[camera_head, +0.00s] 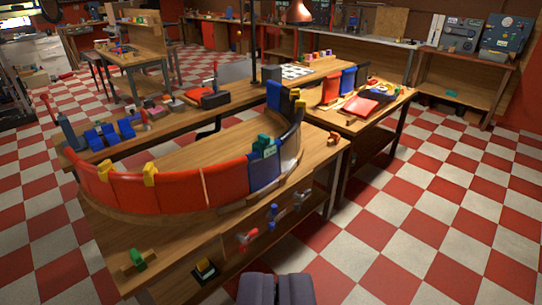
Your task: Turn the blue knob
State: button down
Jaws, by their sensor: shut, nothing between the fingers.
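No blue knob can be told for certain at this size. A small blue fitting (272,212) shows on the front side of the near wooden workbench (160,240), between a red-ended fitting (247,238) and a grey-blue one (300,198). Two control panels, a grey one (460,34) and a dark one (508,36), stand at the far right back; their small controls are too small to tell apart. My gripper (276,288) is at the bottom middle, shut and empty, apart from the bench in the picture.
A curved red and blue duct wall (130,190) with yellow and green clamps stands on the near bench. A second bench (388,118) with parts stands behind at right. A small black-and-yellow item (205,270) lies below. The checkered floor (430,220) at right is open.

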aim_at(272, 226)
jog(key=i+l+z, duration=0.1)
jog(key=i+l, duration=0.15)
jog(key=i, duration=0.5)
jog(key=i+l, duration=0.15)
jog(key=i, duration=0.6)
jog(key=i+l+z, duration=0.15)
jog(key=i, duration=0.55)
